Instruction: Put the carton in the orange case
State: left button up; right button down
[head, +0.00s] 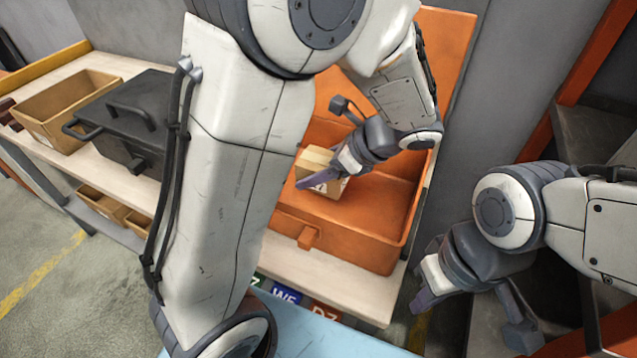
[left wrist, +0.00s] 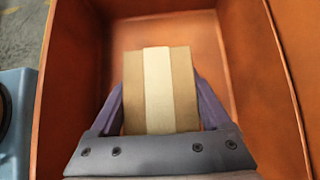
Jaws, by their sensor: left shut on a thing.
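The carton (head: 317,157) is a small brown box with a pale tape strip along its top. My left gripper (head: 326,176) is shut on it, with one finger on each side, as the left wrist view also shows for the carton (left wrist: 158,90). The orange case (head: 385,245) is open, its lid raised at the back. The carton is within the case's walls as seen from above; I cannot tell whether it touches the floor. The case walls (left wrist: 55,120) surround it in the left wrist view. My right gripper (head: 428,292) hangs outside the case at the right, its jaw opening unclear.
The case stands on a pale wooden bench (head: 345,303). A black lidded box (head: 125,118) and an open cardboard box (head: 65,105) stand on the bench at the left. My left arm hides the middle of the bench.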

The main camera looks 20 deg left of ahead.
pick_arm(q)
jog(key=shift+f+b, duration=0.4)
jog(key=shift+f, duration=1.4)
jog(key=shift+f, duration=0.1)
jog(key=o, duration=1.4)
jog(key=shift+d+r, duration=0.15)
jog(key=shift+r, duration=0.1)
jog(key=p+v, duration=0.2)
jog(key=v, duration=0.9)
jog(key=shift+d+r+p, duration=0.2)
jog(key=shift+d+p, duration=0.1)
jog(key=shift+p, duration=0.05)
